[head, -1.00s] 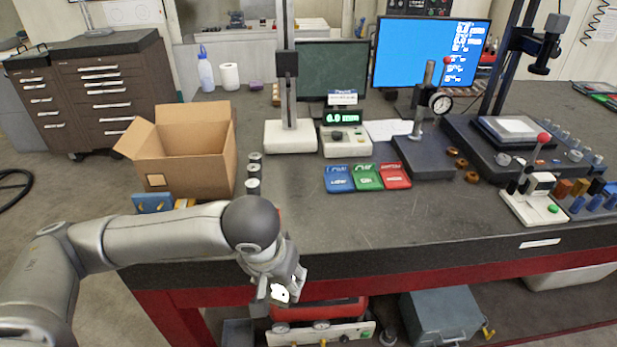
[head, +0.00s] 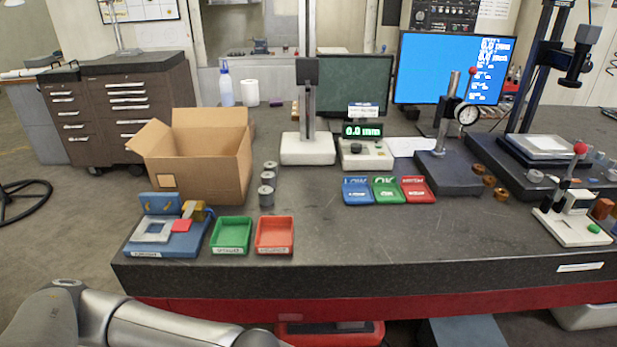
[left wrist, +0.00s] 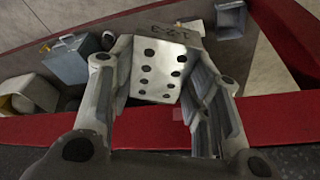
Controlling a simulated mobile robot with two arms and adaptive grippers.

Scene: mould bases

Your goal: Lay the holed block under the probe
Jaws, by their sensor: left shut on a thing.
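The holed block (left wrist: 150,88) shows in the left wrist view, pale with several dark holes on its face and dark marks on its grey side. My left gripper (left wrist: 166,70) is shut on it, a finger on each side. In the head view only my left arm shows at the bottom left; gripper and block are out of that frame. A column stand (head: 308,95) with a white base (head: 307,150) stands at the back middle, beside a readout box (head: 365,155). A dial gauge (head: 467,114) is on a second stand. I cannot tell which carries the probe.
Blue, green and red plates (head: 387,190) lie before the readout. A green tray (head: 231,251), a red tray (head: 274,251) and a blue fixture (head: 160,244) line the left front. A cardboard box (head: 200,170) and grey cylinders (head: 267,197) stand behind. The middle front is clear.

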